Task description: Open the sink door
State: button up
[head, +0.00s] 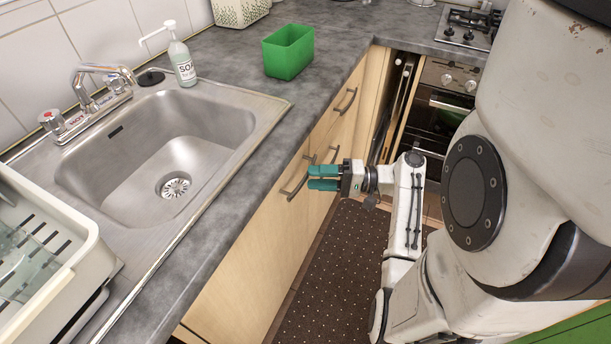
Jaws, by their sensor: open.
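The sink door (252,250) is a light wood panel in the cabinet under the sink, and it looks shut. A dark bar handle (291,192) is at its upper right. My gripper (311,177) has two teal fingers pointing left, with a narrow gap between them. It is open, and nothing shows between the fingers. The fingertips overlap the handle's right side in the picture; I cannot tell if they touch it. The fingers hide part of the cabinet front behind them.
More handles (346,101) are on the neighbouring cabinet fronts. The grey countertop (235,170) overhangs the door and holds a metal sink (190,135), a soap bottle (181,62) and a green box (288,52). A dark dotted mat (335,265) covers the floor; an oven (440,105) stands beyond.

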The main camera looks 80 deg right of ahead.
aim_at(306, 175)
jog(key=shift+w+a, duration=0.15)
jog(key=shift+w, duration=0.7)
jog(key=shift+w+a, duration=0.1)
jog(key=shift+w, duration=0.75)
jog(key=shift+c, duration=0.4)
grip_shut()
